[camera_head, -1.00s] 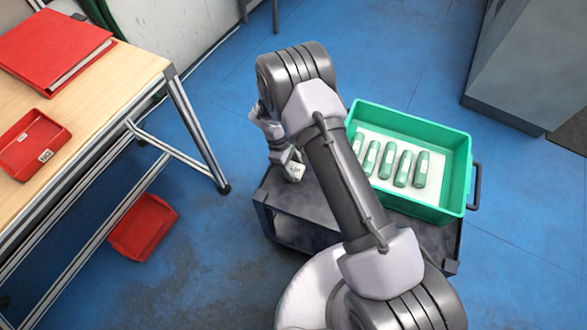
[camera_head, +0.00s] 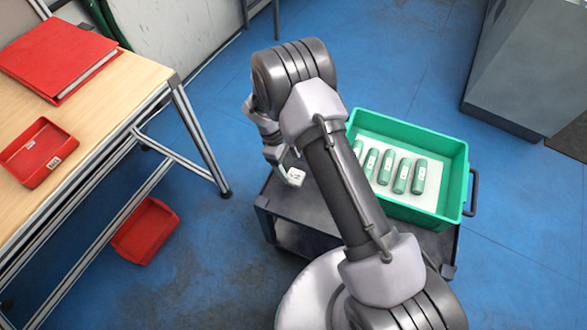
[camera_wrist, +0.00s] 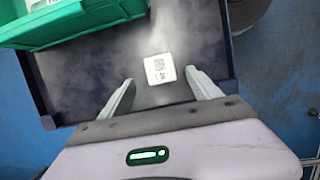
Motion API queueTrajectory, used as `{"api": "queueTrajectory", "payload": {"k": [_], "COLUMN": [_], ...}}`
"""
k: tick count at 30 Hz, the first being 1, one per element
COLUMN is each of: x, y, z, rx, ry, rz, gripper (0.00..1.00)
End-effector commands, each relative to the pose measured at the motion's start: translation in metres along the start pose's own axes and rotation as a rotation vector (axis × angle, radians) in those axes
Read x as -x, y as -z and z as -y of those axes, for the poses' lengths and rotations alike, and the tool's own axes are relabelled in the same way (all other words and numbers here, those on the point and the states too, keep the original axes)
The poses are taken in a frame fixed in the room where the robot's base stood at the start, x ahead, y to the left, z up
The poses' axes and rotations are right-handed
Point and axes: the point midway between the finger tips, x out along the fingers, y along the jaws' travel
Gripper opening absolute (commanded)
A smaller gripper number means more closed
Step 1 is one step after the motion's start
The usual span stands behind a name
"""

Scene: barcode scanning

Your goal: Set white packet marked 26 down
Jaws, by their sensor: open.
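My gripper (camera_wrist: 159,77) is open, with one finger on each side of the packet and clear gaps between. The packet sits around and a little beyond the fingertips. In the head view my gripper (camera_head: 282,166) is partly hidden by my arm.
A green tray (camera_head: 456,180) with several green cylinders on a white liner stands on the cart's right side. A wooden table (camera_head: 100,95) with a red binder (camera_head: 55,55) and a red bin (camera_head: 38,152) is at left. Another red bin (camera_head: 145,230) is below it.

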Motion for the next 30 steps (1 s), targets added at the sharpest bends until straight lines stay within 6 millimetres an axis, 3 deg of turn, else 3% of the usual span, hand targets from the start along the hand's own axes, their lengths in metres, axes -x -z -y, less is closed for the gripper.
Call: {"api": "queueTrajectory", "payload": {"k": [1,6,13,14,16,20,21,24,27,30], "x": [0.019,0.053,0.067,0.074,0.109,0.213,0.244,0.31,0.351,0.366], "y": [-0.001,-0.001,-0.001,-0.004,-0.017,-0.076,-0.1,-0.163,-0.222,-0.262], "z": [0.0,0.0,-0.001,-0.002,-0.009,-0.01,-0.004,0.024,0.069,0.114], "rx": [0.0,0.0,-0.009,-0.026,-0.107,-0.399,-0.503,-0.768,-1.027,-1.238], "ry": [-0.002,-0.001,0.0,-0.001,-0.006,0.0,0.007,0.032,0.072,0.121], "rz": [-0.002,-0.001,-0.005,-0.013,-0.055,-0.197,-0.248,-0.388,-0.538,-0.674], "gripper": [0.72,0.72,0.72,0.72,0.72,0.72,0.72,0.72,0.72,0.72]}}
